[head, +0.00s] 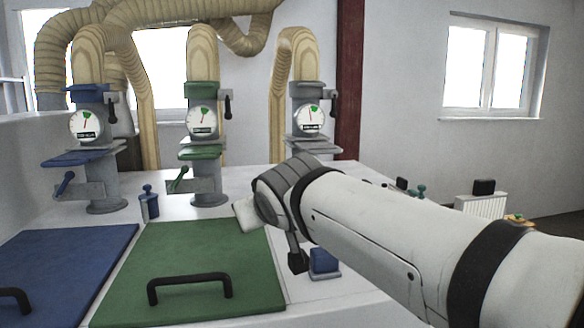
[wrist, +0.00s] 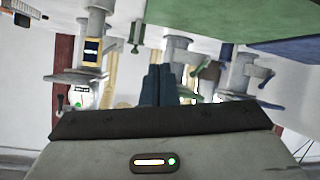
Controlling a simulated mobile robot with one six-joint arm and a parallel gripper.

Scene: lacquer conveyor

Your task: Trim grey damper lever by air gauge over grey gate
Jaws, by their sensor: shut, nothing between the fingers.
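The grey station stands at the right of three in the head view. Its round white air gauge (head: 308,118) has a green sector near the top; the needle is too small to read surely. A dark damper lever (head: 334,108) is at the gauge's right side. The grey gate (head: 318,149) lies below the gauge, its lower part hidden by my arm. In the wrist view, upside down, the grey gate (wrist: 72,77) and gauge (wrist: 80,98) are at the left. My gripper (wrist: 159,68) is shut and empty, its fingers apart from the grey station. Its fingers are hidden in the head view.
Green (head: 203,120) and blue (head: 86,125) stations stand to the left. A blue-topped post (head: 148,203) stands between them on the white bench. Green (head: 200,270) and blue (head: 62,265) panels lie in front. A small blue block (head: 323,262) sits beneath my arm.

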